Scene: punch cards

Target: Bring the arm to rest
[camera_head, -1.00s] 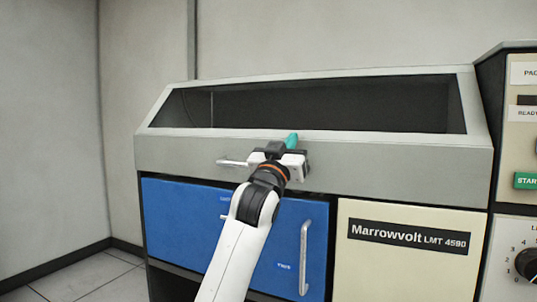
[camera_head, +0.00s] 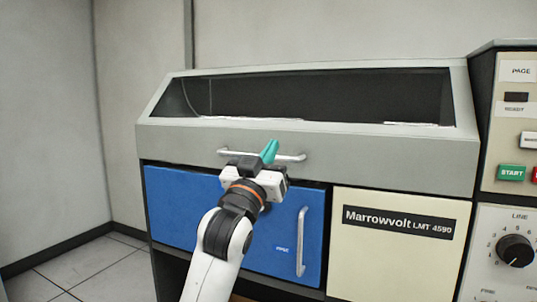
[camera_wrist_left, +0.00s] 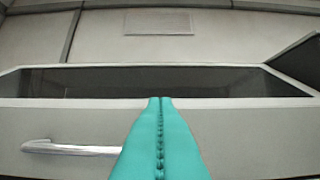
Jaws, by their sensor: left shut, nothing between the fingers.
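My left gripper (camera_head: 270,151) has teal fingers and is in front of the grey machine's upper panel, close to its silver bar handle (camera_head: 234,153). The gripper hides the middle of that handle in the head view. In the left wrist view the teal fingers (camera_wrist_left: 160,135) are pressed together with nothing between them, and the handle (camera_wrist_left: 70,149) shows to their left. I cannot tell whether the fingers touch the panel. My right gripper is not in view.
Below is a blue door (camera_head: 180,205) with a vertical handle (camera_head: 302,242). A cream panel (camera_head: 395,265) reads Marrowvolt LMT 4590. A control panel with a green START button (camera_head: 512,172) and a dial (camera_head: 514,250) stands at the right. Floor tiles (camera_head: 95,276) are clear at the left.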

